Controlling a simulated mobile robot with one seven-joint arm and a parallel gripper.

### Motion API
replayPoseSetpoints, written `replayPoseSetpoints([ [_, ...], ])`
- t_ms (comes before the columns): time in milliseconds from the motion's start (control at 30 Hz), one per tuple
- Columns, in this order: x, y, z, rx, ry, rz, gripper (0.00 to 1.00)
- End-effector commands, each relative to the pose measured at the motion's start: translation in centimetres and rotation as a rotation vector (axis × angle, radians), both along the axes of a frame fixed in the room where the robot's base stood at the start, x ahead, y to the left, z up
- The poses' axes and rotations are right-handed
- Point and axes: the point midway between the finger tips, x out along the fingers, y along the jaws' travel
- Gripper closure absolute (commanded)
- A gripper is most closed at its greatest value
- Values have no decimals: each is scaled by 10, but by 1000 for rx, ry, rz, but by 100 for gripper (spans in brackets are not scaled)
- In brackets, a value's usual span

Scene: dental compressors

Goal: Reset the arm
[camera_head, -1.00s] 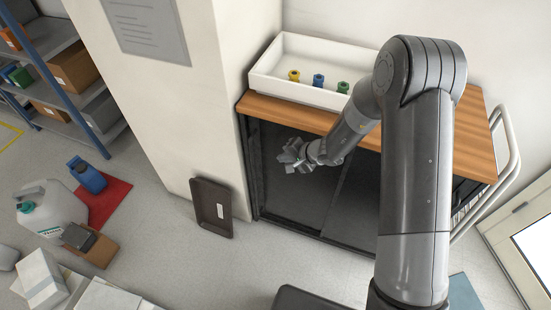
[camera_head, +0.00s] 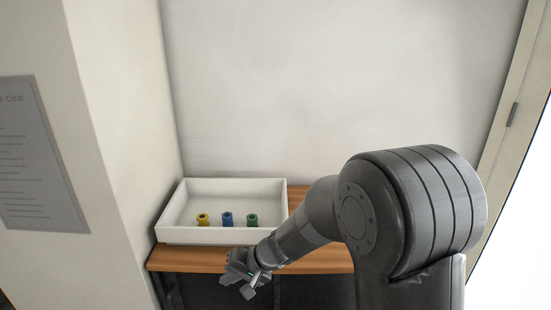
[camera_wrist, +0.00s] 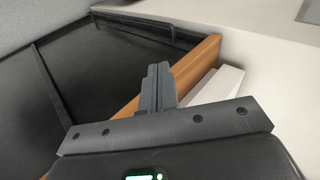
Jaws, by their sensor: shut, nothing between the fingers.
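My gripper (camera_head: 246,283) is at the end of my arm, in front of the wooden cart top's front edge in the head view. In the wrist view my gripper's fingers (camera_wrist: 158,72) are together, with nothing between them. The wooden top (camera_head: 190,260) also shows in the wrist view (camera_wrist: 205,60) as an edge beside the fingers. The gripper looks apart from the white tray (camera_head: 200,236), which stands on the wooden top behind it.
The tray holds a yellow piece (camera_head: 203,219), a blue piece (camera_head: 227,219) and a green piece (camera_head: 252,220). A pillar with a grey notice (camera_head: 35,155) stands at the left. A wall (camera_head: 340,80) rises behind the cart, with a door frame (camera_head: 505,110) at the right.

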Motion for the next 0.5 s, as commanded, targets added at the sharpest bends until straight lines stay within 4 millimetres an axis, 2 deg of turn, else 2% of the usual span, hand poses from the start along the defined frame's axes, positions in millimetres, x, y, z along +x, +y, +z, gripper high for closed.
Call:
replayPoseSetpoints([
  [33,-6,-11,17,-15,-22,9,100],
  [200,-31,-47,59,-93,-70,39,100],
  [500,-83,-118,112,-277,-153,32,100],
])
